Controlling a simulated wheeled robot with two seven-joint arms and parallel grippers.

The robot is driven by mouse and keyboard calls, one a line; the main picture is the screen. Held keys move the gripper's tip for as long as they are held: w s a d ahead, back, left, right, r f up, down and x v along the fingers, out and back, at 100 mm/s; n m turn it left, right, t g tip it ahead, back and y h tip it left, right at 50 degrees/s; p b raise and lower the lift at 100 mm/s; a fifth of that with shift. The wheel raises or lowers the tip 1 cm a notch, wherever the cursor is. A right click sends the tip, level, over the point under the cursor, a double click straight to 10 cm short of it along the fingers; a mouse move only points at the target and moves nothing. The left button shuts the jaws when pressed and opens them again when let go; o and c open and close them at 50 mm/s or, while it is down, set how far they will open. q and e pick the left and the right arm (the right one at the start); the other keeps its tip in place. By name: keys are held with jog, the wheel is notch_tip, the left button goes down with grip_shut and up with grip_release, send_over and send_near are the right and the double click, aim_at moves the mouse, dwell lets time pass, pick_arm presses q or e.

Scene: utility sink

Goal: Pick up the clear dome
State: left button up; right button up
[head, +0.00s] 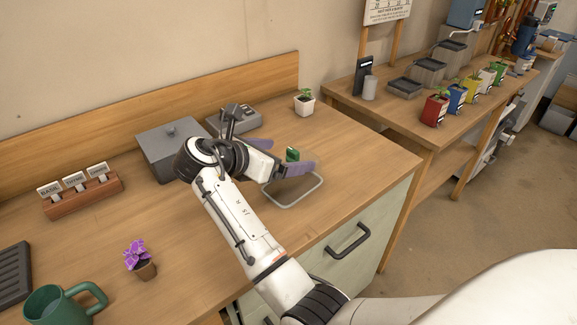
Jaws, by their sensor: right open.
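I cannot clearly make out a clear dome. A pale rounded-rectangular rim (312,190) shows on the wooden bench, close to the front edge, and may belong to it. Any transparent wall above the rim is too faint to tell. My right arm reaches across the bench, and my right gripper (289,157) is open above the rim's far side, with its purple fingers apart. A small green thing (292,154) shows between the fingers; I cannot tell whether they touch it. The wrist and arm hide part of the rim's left side. My left gripper is not in view.
A grey lidded box (161,149) and a grey device (240,118) stand behind my right wrist. A potted seedling (304,103) is at the back. A label rack (83,195), purple flower (140,262) and green mug (56,305) are left. Bench right of the rim is clear.

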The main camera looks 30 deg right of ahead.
aim_at(302, 154)
jog(key=x, duration=0.8)
jog(key=shift+s, duration=0.1)
jog(key=c, duration=1.2)
